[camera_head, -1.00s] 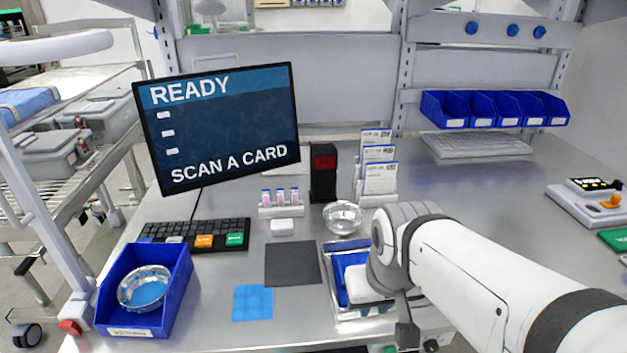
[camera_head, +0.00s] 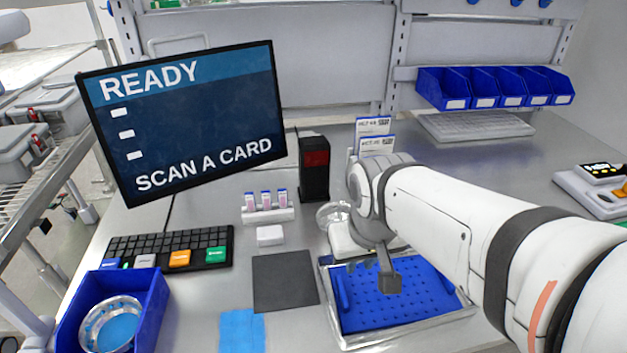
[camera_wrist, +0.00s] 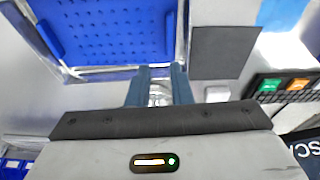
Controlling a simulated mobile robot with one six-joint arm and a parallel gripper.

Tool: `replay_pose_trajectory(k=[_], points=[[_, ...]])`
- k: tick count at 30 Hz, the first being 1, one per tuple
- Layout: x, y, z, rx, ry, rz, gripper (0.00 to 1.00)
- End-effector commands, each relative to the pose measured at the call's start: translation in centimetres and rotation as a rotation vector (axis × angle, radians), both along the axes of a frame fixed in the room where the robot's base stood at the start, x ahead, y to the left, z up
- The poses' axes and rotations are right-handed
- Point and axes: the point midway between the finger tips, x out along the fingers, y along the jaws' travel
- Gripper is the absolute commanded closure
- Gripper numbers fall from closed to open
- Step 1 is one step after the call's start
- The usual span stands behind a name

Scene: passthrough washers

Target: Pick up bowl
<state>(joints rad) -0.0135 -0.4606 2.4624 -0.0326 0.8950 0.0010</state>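A shiny metal bowl (camera_head: 331,212) stands on the bench just beyond the tray and beside the black scanner post. My wrist hides part of it in the head view. In the wrist view, a small part of the bowl (camera_wrist: 158,94) shows between the two fingers of my gripper (camera_wrist: 161,68). The fingers are apart with a gap between them. I cannot tell whether they touch the bowl. A second metal bowl (camera_head: 111,326), with blue inside, sits in a blue bin (camera_head: 151,306) at the lower left.
A metal tray with a perforated blue insert (camera_head: 400,301) lies below my wrist. A black post with a red panel (camera_head: 315,168), card holders (camera_head: 374,138) and a vial rack (camera_head: 267,213) stand nearby. A dark mat (camera_head: 284,280), keyboard (camera_head: 170,248) and monitor (camera_head: 190,125) are to the left.

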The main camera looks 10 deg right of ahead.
Motion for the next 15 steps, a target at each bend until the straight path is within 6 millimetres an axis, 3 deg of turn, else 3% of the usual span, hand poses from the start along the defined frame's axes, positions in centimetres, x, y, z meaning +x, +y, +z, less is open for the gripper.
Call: replay_pose_trajectory(k=[4, 9, 15], points=[[4.7, -0.2, -1.1, -0.071, 0.022, 0.069, 0.81], [11.3, 0.9, -2.8, -0.168, 0.037, 0.179, 0.81], [17.0, 2.6, -5.0, -0.251, 0.041, 0.277, 0.81]])
